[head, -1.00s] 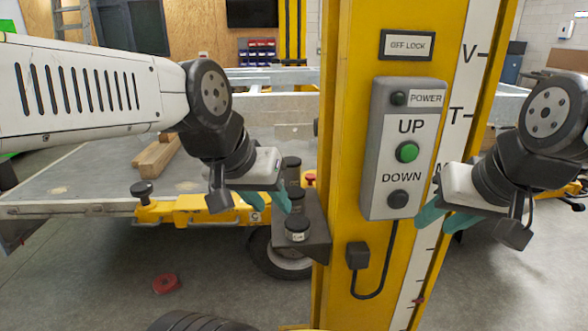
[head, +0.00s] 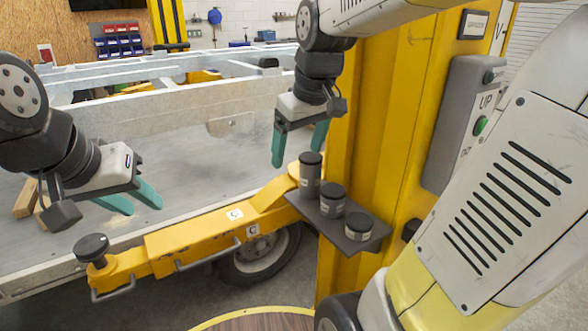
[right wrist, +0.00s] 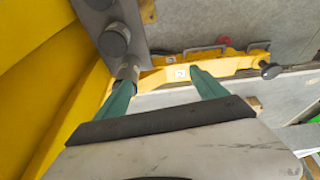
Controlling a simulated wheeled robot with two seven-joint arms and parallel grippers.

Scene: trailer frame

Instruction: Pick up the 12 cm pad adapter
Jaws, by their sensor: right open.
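Three dark cylindrical pad adapters of different heights stand upright on a grey shelf (head: 377,241) on the yellow lift post: a tall one (head: 310,178), a medium one (head: 332,203) and a short one (head: 357,227). Their labels are too small to read; the tallest is likely the 12 cm one. My right gripper (head: 299,150) is open and empty, pointing down above and slightly left of the tall adapter. In the right wrist view, the tall adapter (right wrist: 129,70) shows by the left fingertip, not centred between the fingers. My left gripper (head: 139,202) is open and empty at the left, away from the shelf.
The yellow post (head: 365,130) with its grey control box (head: 455,125) stands close to the right of my right gripper. A yellow lift arm (head: 200,240) with a round pad (head: 92,248) runs below the trailer frame (head: 185,135). A wheel sits behind the lift arm.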

